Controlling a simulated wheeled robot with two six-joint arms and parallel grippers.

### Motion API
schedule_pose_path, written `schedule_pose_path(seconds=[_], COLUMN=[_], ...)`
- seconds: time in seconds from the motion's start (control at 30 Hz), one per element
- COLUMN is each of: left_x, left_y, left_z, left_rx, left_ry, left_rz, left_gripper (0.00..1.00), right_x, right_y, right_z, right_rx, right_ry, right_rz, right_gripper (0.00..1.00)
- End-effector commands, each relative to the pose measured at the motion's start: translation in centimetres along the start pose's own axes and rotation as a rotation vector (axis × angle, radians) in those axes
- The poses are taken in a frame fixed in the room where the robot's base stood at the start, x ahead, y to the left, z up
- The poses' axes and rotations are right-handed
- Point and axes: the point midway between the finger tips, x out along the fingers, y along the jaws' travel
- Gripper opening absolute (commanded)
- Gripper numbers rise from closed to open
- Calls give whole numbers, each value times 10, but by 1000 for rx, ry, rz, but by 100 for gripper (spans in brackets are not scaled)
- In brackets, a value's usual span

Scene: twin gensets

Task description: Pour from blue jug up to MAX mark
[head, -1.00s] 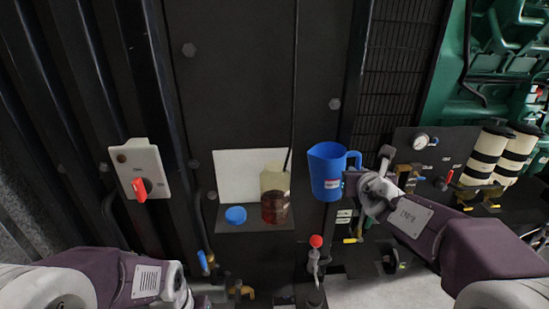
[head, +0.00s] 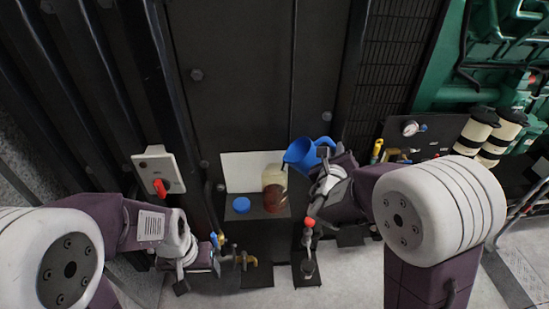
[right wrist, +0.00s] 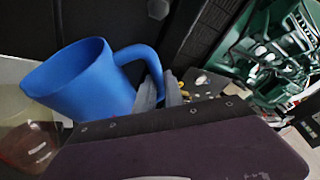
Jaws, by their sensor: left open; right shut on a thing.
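The blue jug (head: 301,154) is tilted left, with its lip at the top of the translucent tank (head: 273,164). My right gripper (head: 324,157) is shut on its handle; in the right wrist view the fingers (right wrist: 160,92) close on the handle of the jug (right wrist: 90,85). The tank holds dark red liquid (head: 275,197) in its lower part. No stream is clear to see, and the MAX mark cannot be made out. The tank also shows in the right wrist view (right wrist: 22,115). My left gripper (head: 212,264) is open and empty, low at the left.
A blue cap (head: 241,204) lies on the shelf left of the tank. A red-handled lever (head: 309,223) stands below the jug. A box with a red switch (head: 160,187) is at the left. Brass valves (head: 246,260) are close to my left gripper. White canisters (head: 480,132) stand right.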

Motion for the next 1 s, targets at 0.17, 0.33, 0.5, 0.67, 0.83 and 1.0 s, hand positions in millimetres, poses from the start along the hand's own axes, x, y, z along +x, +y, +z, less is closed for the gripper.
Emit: schedule_pose_path(seconds=[0.17, 0.33, 0.5, 0.67, 0.83, 1.0], left_x=[-16, -24, -29, -32, -35, -38], left_y=[0, 0, 0, 1, 1, 1], left_z=[-2, -2, -3, -3, -4, -4], left_rx=[0, 0, 0, 0, 0, 0], left_ry=[0, 0, 0, 0, 0, 0], left_rz=[0, 0, 0, 0, 0, 0], left_gripper=[71, 71, 71, 71, 71, 71], right_x=[-5, -8, -10, -11, -12, -13], right_y=[-5, -7, -8, -10, -10, -11], right_z=[13, 20, 25, 29, 32, 34], right_rx=[-64, -112, -149, -176, -198, -214], right_ry=[-13, -21, -28, -33, -37, -40], right_rz=[-27, -46, -62, -72, -80, -88], right_gripper=[0, 0, 0, 0, 0, 0])
